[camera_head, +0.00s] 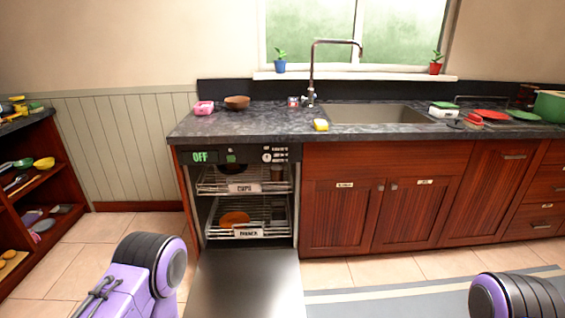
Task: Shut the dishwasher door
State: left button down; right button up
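The dishwasher (188,215) stands under the left end of the dark counter. Its door (248,286) is folded down flat toward me, a grey metal panel running out of the bottom of the picture. Inside are an upper rack (212,186) and a lower rack (275,214), both within the cavity. A brown round dish (234,218) is in the lower rack. A panel at the top reads "OFF". Parts of my arms show at the lower left and lower right, but neither gripper's fingers are in view.
A sink (375,113) with a tall faucet (312,75) is right of the dishwasher. Wooden cabinets (385,215) are shut beside it. An open shelf (40,190) stands at the left. The tiled floor is clear left of the door; a striped rug (400,300) lies to the right.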

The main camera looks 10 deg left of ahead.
aim_at(255, 284)
jog(key=z, duration=0.1)
jog(key=k, duration=0.35)
jog(key=u, duration=0.75)
jog(key=i, duration=1.25)
jog(key=z, duration=0.25)
